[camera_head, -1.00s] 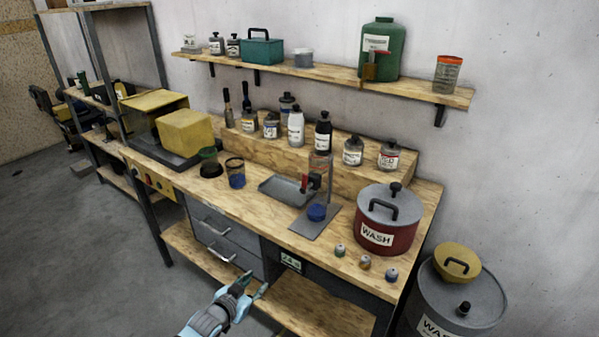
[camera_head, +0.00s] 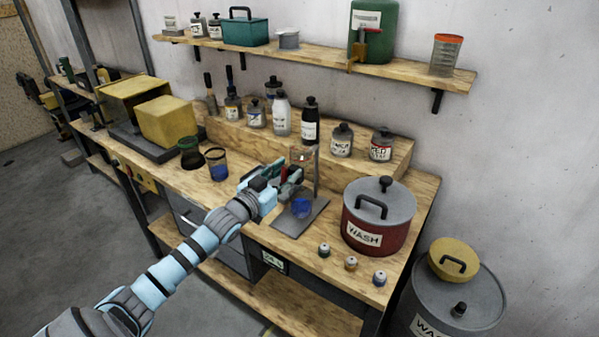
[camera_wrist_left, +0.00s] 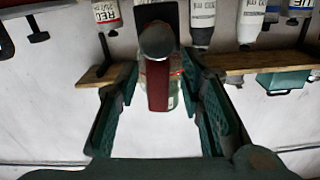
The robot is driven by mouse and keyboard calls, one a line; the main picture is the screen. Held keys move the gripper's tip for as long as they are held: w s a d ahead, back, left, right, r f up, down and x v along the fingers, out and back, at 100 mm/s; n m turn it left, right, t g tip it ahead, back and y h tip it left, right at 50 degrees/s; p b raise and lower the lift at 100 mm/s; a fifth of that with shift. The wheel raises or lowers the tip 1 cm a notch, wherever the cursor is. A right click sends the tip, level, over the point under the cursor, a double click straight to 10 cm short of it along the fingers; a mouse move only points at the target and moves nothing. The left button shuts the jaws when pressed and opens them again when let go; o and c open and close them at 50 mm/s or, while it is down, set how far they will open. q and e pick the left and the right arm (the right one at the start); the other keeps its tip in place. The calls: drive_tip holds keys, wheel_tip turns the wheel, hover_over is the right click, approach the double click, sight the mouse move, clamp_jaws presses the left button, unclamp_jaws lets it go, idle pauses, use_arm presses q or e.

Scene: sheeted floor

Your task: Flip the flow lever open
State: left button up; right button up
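The red flow lever (camera_wrist_left: 157,86) hangs from a dark valve body with a round grey end (camera_wrist_left: 157,41) in the left wrist view, which looks upside down. In the head view, the valve stand (camera_head: 317,172) rises from a grey base plate on the bench, and my gripper hides most of the lever. My left gripper (camera_head: 290,180) is at the valve. In the left wrist view its two green fingers (camera_wrist_left: 160,100) are spread apart, one on each side of the lever, with visible gaps. My right gripper is not in view.
A blue cup (camera_head: 302,208) sits on the base plate below the gripper. A red WASH pot (camera_head: 378,222) stands to the right. Two beakers, one of them blue-filled (camera_head: 218,165), stand left. Several bottles (camera_head: 310,124) line the riser behind.

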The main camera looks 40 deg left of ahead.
use_arm(q)
drive_tip(key=shift+s+r, duration=0.3)
drive_tip(key=shift+s, duration=0.1)
drive_tip(key=shift+s+r, duration=0.1)
drive_tip(key=shift+s, duration=0.05)
drive_tip(key=shift+c, duration=0.6)
drive_tip(key=shift+d, duration=0.1)
drive_tip(key=c, duration=0.6)
drive_tip(key=shift+w, duration=0.2)
clamp_jaws()
drive_tip(key=shift+a+n+p, duration=0.25)
drive_tip(key=shift+n+p, duration=0.05)
drive_tip(key=shift+n, duration=0.3)
drive_tip(key=o, duration=0.7)
unclamp_jaws()
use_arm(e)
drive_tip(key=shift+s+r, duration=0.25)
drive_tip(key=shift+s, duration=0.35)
